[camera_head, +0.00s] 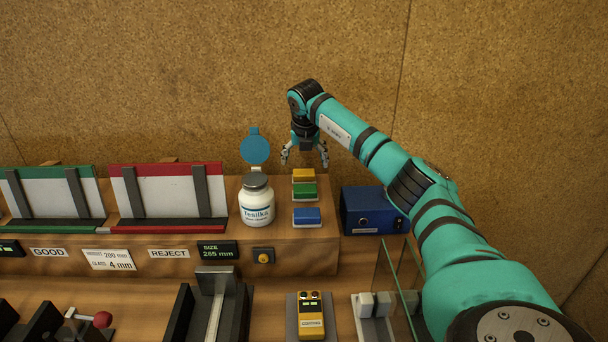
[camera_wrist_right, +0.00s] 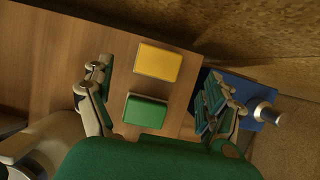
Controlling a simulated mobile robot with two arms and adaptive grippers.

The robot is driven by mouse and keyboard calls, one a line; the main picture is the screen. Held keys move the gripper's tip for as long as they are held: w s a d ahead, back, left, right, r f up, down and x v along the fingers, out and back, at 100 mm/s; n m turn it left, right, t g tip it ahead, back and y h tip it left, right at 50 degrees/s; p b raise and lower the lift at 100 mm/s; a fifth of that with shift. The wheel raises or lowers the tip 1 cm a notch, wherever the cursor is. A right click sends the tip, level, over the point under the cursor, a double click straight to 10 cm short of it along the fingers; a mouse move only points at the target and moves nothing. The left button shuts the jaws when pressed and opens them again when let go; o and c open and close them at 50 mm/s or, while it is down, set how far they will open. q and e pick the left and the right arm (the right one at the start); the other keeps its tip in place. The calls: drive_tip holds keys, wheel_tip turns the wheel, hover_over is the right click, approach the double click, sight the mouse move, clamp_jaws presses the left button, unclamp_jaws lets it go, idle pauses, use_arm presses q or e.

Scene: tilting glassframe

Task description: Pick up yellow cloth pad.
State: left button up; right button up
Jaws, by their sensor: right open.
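The yellow cloth pad (camera_head: 303,175) lies on the raised wooden shelf, at the back of a short row of pads. It also shows in the right wrist view (camera_wrist_right: 158,62), flat and clear of the fingers. A green pad (camera_head: 304,189) lies just in front of it, and a blue pad (camera_head: 307,216) farther forward. In the right wrist view the green pad (camera_wrist_right: 146,111) sits nearer the gripper. My right gripper (camera_head: 305,160) hangs above the yellow pad, pointing down, open and empty. Its fingers (camera_wrist_right: 163,100) stand on either side of the pad row. My left gripper is not in view.
A white bottle (camera_head: 257,204) with a round blue disc (camera_head: 255,149) behind it stands left of the pads. A blue box (camera_head: 370,211) stands at the right. Racks with white panels (camera_head: 168,194) are farther left. A yellow device (camera_head: 311,315) lies on the lower bench.

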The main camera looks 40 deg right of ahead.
sight(304, 172)
drive_tip(key=shift+f, duration=0.2)
drive_tip(key=p+x, duration=0.2)
drive_tip(key=x, duration=0.3)
drive_tip(key=shift+s+a, duration=0.1)
drive_tip(key=shift+c, duration=0.8)
drive_tip(key=c, duration=1.1)
